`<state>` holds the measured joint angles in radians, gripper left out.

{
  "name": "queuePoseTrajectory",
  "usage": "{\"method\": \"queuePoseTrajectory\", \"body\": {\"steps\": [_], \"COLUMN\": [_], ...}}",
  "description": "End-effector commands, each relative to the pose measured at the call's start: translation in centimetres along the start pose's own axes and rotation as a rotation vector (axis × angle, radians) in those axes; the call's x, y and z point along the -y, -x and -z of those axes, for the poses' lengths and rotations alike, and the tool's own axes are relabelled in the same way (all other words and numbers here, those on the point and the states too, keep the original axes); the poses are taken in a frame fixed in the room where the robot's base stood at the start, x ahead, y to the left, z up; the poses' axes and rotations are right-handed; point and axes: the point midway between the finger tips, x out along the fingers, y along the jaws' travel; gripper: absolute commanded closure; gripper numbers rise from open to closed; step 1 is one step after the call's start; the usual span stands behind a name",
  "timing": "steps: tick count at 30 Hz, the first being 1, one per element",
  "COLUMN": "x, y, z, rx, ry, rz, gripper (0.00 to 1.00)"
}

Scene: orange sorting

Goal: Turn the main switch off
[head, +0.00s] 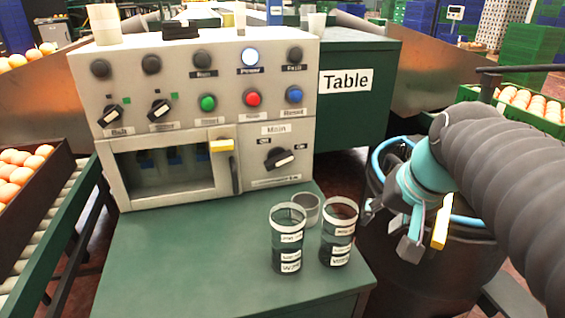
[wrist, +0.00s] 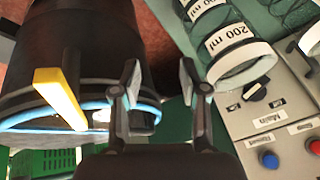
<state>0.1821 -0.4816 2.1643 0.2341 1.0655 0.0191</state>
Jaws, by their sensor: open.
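The main switch (head: 281,158) is a black rotary knob on the lower right of the beige control panel (head: 225,133). Its white mark points right, toward the "On" label. The same knob shows in the wrist view (wrist: 255,91), to the right of my gripper. My gripper (head: 391,228) is open and empty, right of the panel and the beakers, over a dark bin. In the wrist view its two fingers (wrist: 160,82) stand apart with nothing between them. The Power lamp (head: 250,57) is lit.
Labelled beakers (head: 287,240) (head: 339,232) stand on the green table (head: 165,260) in front of the panel, near the switch. A dark bin (head: 400,285) with a blue rim and a yellow piece is below my gripper. Crates of oranges (head: 25,185) (head: 520,105) stand either side.

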Motion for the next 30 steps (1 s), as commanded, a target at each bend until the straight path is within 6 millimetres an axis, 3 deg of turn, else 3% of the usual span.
{"method": "queuePoseTrajectory", "body": {"steps": [5, 12, 18, 24, 30], "x": [1.0, 6.2, 9.1, 10.0, 10.8], "y": [-0.8, -4.2, -5.5, -5.7, -6.0], "z": [5.0, 8.9, 12.8, 15.2, 15.5], "rx": [0.083, 0.291, 0.356, 0.352, 0.347], "ry": [-0.110, -0.083, -0.038, -0.008, 0.001], "rz": [0.124, 0.496, 0.814, 0.999, 1.042], "gripper": [0.56, 0.56, 0.56, 0.56, 0.56]}}
